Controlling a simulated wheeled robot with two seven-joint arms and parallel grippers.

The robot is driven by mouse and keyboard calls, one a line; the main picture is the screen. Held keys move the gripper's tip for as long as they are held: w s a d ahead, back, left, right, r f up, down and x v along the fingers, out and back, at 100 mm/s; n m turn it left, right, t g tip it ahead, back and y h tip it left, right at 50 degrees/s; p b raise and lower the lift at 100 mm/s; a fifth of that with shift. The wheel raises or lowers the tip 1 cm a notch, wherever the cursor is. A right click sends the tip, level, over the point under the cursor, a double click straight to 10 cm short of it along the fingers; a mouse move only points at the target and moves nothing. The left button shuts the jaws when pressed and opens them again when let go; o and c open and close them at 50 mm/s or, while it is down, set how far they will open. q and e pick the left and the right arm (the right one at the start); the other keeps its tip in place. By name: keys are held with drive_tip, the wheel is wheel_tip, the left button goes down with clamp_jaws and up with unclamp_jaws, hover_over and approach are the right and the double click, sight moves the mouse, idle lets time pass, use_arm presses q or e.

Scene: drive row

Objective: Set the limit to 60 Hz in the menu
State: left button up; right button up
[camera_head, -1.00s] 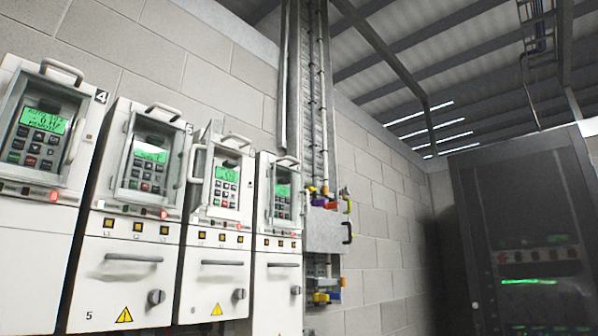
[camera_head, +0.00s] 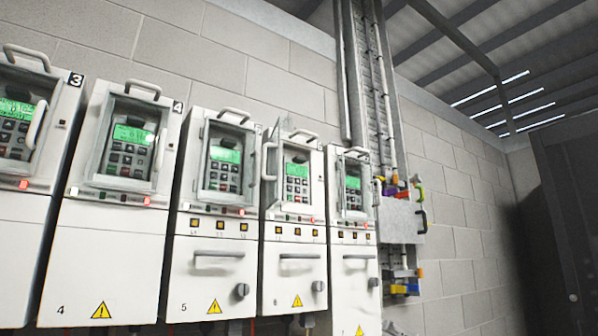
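A row of white drive cabinets stands along the wall, each with a green-lit menu display and keypad in a framed window. Drive 3 (camera_head: 22,220) is cut off at the left edge. Beside it are drive 4 (camera_head: 105,262), drive 5 (camera_head: 213,275), drive 6 (camera_head: 296,268) and drive 7 (camera_head: 354,290). Drive 4's display (camera_head: 133,134), drive 5's display (camera_head: 225,154), drive 6's display (camera_head: 297,170) and drive 7's display (camera_head: 352,182) are lit, but their text is too small to read. Drive 6's window cover (camera_head: 269,160) appears swung open. Neither gripper is in view.
A grey box (camera_head: 400,218) with coloured padlocks and tags hangs on the block wall right of the drives. A dark cabinet (camera_head: 570,200) stands at the right edge. Vertical cable trays (camera_head: 372,90) run up the wall.

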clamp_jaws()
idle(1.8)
